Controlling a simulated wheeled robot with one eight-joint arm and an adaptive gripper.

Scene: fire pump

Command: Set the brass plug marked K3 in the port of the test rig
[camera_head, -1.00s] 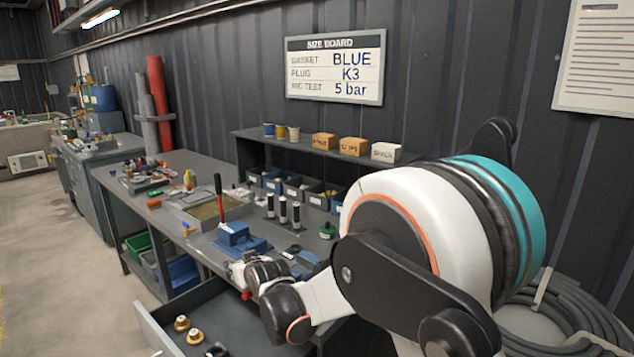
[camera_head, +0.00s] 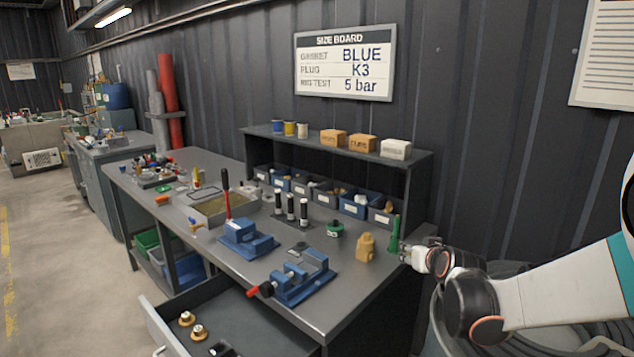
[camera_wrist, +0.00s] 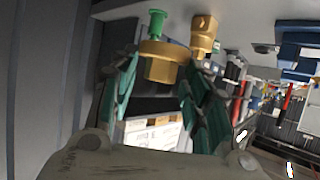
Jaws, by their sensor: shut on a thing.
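In the wrist view my gripper (camera_wrist: 160,78) is shut on a flanged brass plug (camera_wrist: 162,52), held between the green finger pads; no marking on it is readable. In the head view my gripper (camera_head: 408,250) is at the bench's right end, beside an upright green piece (camera_head: 394,236) that may hide the plug. The green piece (camera_wrist: 156,22) also shows behind the plug in the wrist view. A red lever (camera_head: 226,195) stands by a shallow tank (camera_head: 208,212), possibly the test rig; I cannot make out its port.
A tan fitting (camera_head: 366,248) stands left of my gripper. Blue vises (camera_head: 303,280) (camera_head: 247,238) and black cylinders are on the bench. The open drawer (camera_head: 165,335) holds brass pieces (camera_head: 198,332). A size board (camera_head: 345,64) reads BLUE, K3, 5 bar.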

